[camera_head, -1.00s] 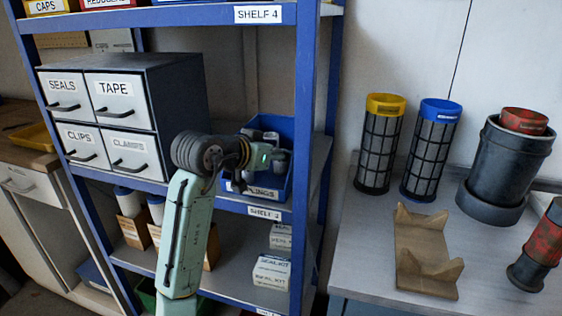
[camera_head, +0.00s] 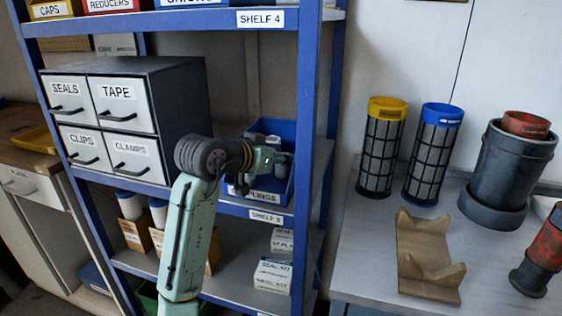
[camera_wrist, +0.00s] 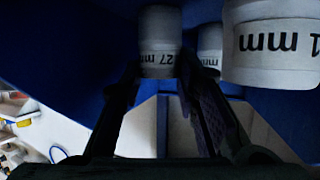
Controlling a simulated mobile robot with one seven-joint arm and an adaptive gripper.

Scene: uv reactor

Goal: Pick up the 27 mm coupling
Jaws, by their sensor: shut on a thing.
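The 27 mm coupling (camera_wrist: 160,42) is a grey-white cylinder with its label upside down at the top of the wrist view. My gripper (camera_wrist: 158,72) has its two dark fingers on either side of the coupling's lower end and is shut on it. In the head view my gripper (camera_head: 272,160) is at the blue couplings bin (camera_head: 283,194) on the shelf. The coupling cannot be told apart from its neighbours there. My wrist hides part of the bin and its label.
A larger coupling (camera_wrist: 277,45), its label partly cut off, stands close on the right. Another small coupling (camera_wrist: 210,48) is behind. A blue shelf post (camera_head: 304,120) rises right of the bin. Label drawers (camera_head: 120,100) stand to the left, with the upper shelf (camera_head: 200,22) above.

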